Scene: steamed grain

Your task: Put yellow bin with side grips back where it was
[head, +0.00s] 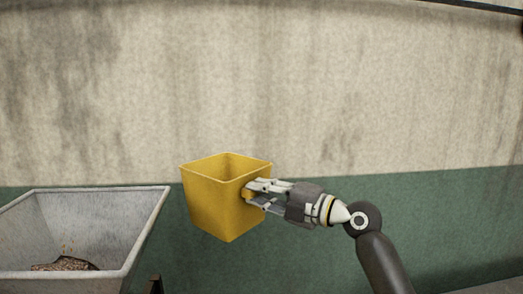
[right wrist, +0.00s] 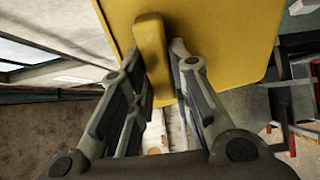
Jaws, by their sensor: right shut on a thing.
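The yellow bin (head: 213,202) is held in the air, upright or nearly so, in front of the wall in the head view. Its open top shows, and I see no contents over its rim. My right gripper (head: 256,190) is shut on the grip at the bin's right side. In the right wrist view the yellow bin (right wrist: 215,40) fills the top, and its side grip (right wrist: 151,55) stands between the two fingers of the right gripper (right wrist: 165,75). The bin's far side is hidden. My left gripper is not in view.
A large grey metal container (head: 140,235) stands at the lower left of the head view, with a small heap of brown grain (head: 65,264) inside. Its rim is to the left of and below the bin. A stained beige and green wall (head: 350,110) is behind.

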